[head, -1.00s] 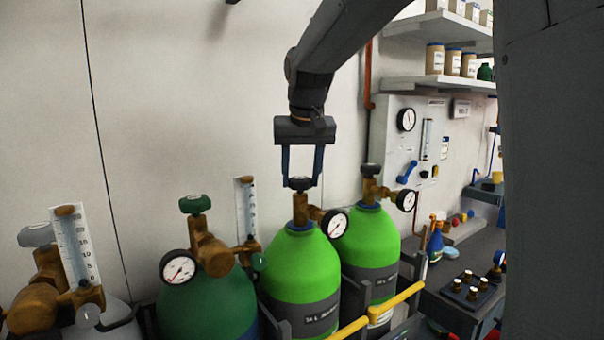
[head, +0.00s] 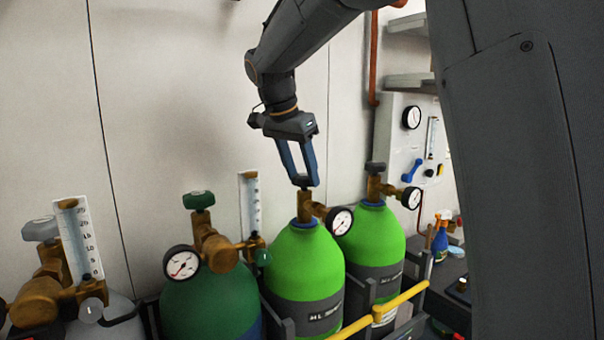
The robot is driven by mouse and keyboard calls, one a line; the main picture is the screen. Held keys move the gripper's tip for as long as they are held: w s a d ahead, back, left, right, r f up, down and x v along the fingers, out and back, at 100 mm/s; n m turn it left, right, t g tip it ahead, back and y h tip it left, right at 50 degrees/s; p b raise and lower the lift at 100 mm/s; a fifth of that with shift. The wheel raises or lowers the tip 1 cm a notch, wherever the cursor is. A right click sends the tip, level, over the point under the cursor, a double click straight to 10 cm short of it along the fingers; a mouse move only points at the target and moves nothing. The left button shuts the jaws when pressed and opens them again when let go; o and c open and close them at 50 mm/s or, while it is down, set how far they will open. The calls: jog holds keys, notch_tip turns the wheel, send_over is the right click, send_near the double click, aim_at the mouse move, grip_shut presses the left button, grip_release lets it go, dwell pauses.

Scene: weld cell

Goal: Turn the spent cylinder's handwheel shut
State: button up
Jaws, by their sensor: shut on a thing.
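Two bright green cylinders stand side by side, each with a brass valve and a round gauge. My gripper (head: 306,183) is above the nearer one (head: 300,268), with its two blue fingers pointing down. It is shut on the small dark handwheel (head: 303,181) on top of that cylinder's brass valve (head: 304,206). The fingers partly hide the handwheel, and how far it is turned cannot be told. The gauge (head: 341,220) sits right of the valve. The cylinder's label is too blurred to read, and no mark of being spent is clear.
The second bright green cylinder (head: 373,238) with a dark handwheel stands close on the right. A dark green cylinder (head: 212,302) and a grey one (head: 118,328), with flow tubes, stand left. A yellow rail (head: 402,299) runs in front. A wall panel (head: 393,130) is behind.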

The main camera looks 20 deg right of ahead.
jog(key=shift+m+g, duration=0.3)
jog(key=shift+m, duration=0.3)
jog(key=o, duration=1)
jog(key=shift+o, duration=0.2)
jog(key=b+v, duration=0.2)
jog(key=v, duration=0.5)
jog(key=shift+a+r, duration=0.25)
jog(key=shift+r, duration=0.1)
jog(key=shift+s, duration=0.1)
